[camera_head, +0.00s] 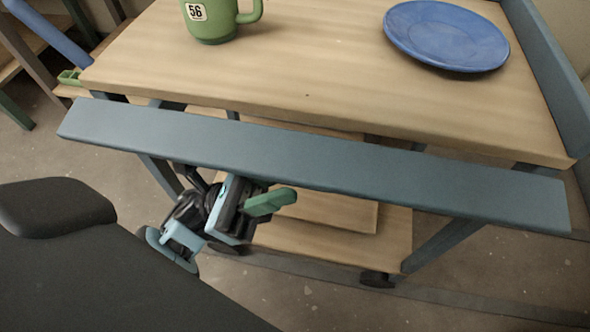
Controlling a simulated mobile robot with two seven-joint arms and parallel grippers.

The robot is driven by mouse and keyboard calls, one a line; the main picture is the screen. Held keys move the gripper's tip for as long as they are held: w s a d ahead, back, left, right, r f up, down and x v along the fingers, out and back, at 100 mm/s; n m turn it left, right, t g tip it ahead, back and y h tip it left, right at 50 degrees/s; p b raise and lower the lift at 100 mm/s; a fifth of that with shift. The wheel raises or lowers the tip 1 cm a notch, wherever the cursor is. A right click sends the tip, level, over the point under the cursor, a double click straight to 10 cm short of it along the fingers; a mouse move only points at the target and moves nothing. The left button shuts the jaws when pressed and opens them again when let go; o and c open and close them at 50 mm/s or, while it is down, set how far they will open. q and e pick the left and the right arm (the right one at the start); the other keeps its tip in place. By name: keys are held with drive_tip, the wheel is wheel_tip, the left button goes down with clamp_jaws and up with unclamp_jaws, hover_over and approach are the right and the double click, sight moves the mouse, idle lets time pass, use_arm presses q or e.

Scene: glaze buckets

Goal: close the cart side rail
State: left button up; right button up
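The cart side rail (310,162) is a long blue-grey bar along the near side of the cart. Its broad face shows from above, and a gap separates it from the near edge of the wooden cart top (330,85). My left gripper (262,207) is below the rail, left of its middle, over the lower part of the cart. The rail hides part of the arm or gripper from above. A green piece shows at the gripper's tip. Whether the fingers are open or shut does not show. My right gripper is not in view.
A green mug (210,22) marked 56 stands on the cart top at the back left. A blue plate (446,35) lies at the back right. Another blue-grey rail (552,75) stands along the right edge. A lower wooden shelf (335,243) shows below.

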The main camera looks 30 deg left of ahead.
use_arm(q)
drive_tip(key=shift+x, duration=1)
drive_tip(key=shift+w+d+r, duration=0.15)
drive_tip(key=shift+d+r, duration=0.05)
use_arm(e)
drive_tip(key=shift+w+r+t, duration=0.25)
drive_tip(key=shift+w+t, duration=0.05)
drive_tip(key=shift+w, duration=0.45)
use_arm(q)
drive_tip(key=shift+c, duration=0.4)
